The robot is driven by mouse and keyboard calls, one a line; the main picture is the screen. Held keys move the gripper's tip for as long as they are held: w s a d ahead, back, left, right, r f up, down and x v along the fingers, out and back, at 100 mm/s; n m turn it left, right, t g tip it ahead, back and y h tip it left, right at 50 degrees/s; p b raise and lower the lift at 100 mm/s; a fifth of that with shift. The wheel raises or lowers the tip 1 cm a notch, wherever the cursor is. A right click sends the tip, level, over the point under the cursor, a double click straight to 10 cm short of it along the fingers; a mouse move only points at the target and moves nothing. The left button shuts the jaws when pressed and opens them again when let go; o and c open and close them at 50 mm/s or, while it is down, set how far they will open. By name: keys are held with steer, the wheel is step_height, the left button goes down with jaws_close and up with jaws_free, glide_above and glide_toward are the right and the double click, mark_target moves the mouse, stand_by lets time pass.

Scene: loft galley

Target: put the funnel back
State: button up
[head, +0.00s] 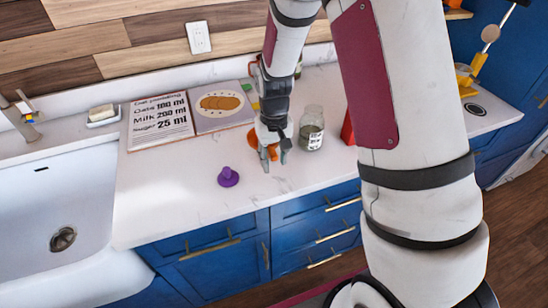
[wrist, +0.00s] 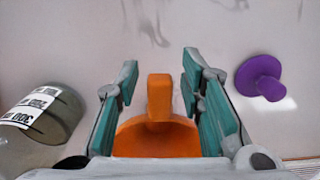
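The purple piece (head: 228,177) has a wide round base and a narrow stem pointing up, and looks like the funnel standing mouth down. It stands on the white counter, in front of my gripper and to its left in the head view. In the wrist view the purple piece (wrist: 264,77) is at the right, outside the fingers. My gripper (head: 270,160) is low over the counter. In the wrist view my gripper (wrist: 160,95) is open, its green pads on both sides of the blocky handle of an orange scoop-like thing (wrist: 155,138), with gaps showing. Its lower part is hidden.
A glass jar with a printed scale (head: 311,128) stands close to the right of my gripper. A recipe board (head: 160,121) and a picture board (head: 218,105) lie behind left. A red object (head: 347,130) is partly hidden by my arm. The sink (head: 55,205) is at left.

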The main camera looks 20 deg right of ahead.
step_height(320, 180, up, 12)
steer(key=r+b, duration=0.1)
steer(key=s+r+t, duration=0.3)
steer(key=s+r, duration=0.4)
steer(key=s, duration=0.3)
steer(key=s+r+t, duration=0.2)
steer(key=s+r, duration=0.5)
steer(key=s, duration=0.3)
steer(key=shift+s+r+t, duration=0.35)
steer(key=shift+s+t, duration=0.05)
